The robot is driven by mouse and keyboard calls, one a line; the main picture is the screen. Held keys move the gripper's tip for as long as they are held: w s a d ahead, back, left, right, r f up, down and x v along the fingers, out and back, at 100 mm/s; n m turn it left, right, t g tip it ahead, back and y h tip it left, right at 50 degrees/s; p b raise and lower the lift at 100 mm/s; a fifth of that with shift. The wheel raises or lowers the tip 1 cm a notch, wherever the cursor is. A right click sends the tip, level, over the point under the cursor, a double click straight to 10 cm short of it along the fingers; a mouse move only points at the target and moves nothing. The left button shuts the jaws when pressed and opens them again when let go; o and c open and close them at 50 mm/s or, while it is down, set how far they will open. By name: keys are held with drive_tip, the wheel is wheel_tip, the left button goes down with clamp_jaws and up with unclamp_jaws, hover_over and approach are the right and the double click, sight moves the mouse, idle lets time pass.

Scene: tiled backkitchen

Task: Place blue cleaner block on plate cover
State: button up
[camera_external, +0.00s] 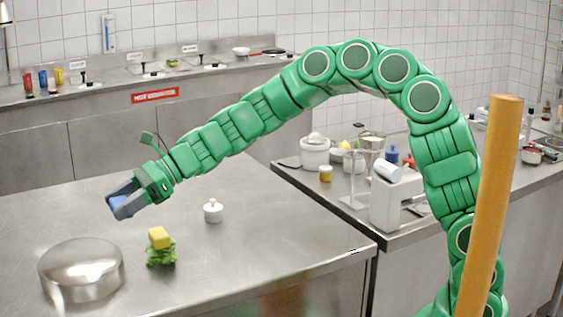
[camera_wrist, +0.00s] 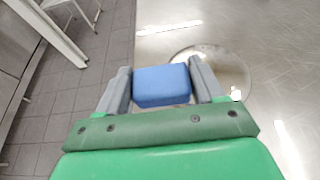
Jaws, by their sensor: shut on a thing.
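The blue cleaner block (camera_external: 120,202) is held between the two grey fingers of my gripper (camera_external: 122,205), above the steel table toward its far left side. In the wrist view the blue block (camera_wrist: 161,85) sits between the fingers of my gripper (camera_wrist: 163,84), with both fingers against its sides. The plate cover (camera_external: 82,268) is a shiny round metal dome on the table at the lower left. My gripper is above and behind it, apart from it. In the wrist view the plate cover (camera_wrist: 228,70) is partly hidden behind the block and right finger.
A yellow block (camera_external: 159,238) rests on a green leafy thing (camera_external: 161,254) right of the cover. A small white lidded pot (camera_external: 213,211) stands farther back. The steel table (camera_external: 270,235) is otherwise largely clear. A side counter at right holds a white machine (camera_external: 397,200).

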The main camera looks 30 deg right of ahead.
drive_tip(key=w+a+f, duration=0.4)
drive_tip(key=w+a, duration=0.2)
drive_tip(key=a, duration=0.1)
hover_over(80, 256)
drive_tip(key=s+d, duration=0.1)
wheel_tip(80, 256, down, 4)
drive_tip(key=shift+s+d, duration=0.1)
drive_tip(key=shift+w+a+f, duration=0.4)
drive_tip(key=shift+f, duration=0.2)
drive_tip(key=shift+w+a+f, duration=0.1)
drive_tip(key=shift+a+f, duration=0.1)
drive_tip(key=shift+f, duration=1.65)
drive_tip(key=shift+f, duration=0.1)
drive_tip(key=o, duration=1.1)
drive_tip(key=shift+c, duration=0.2)
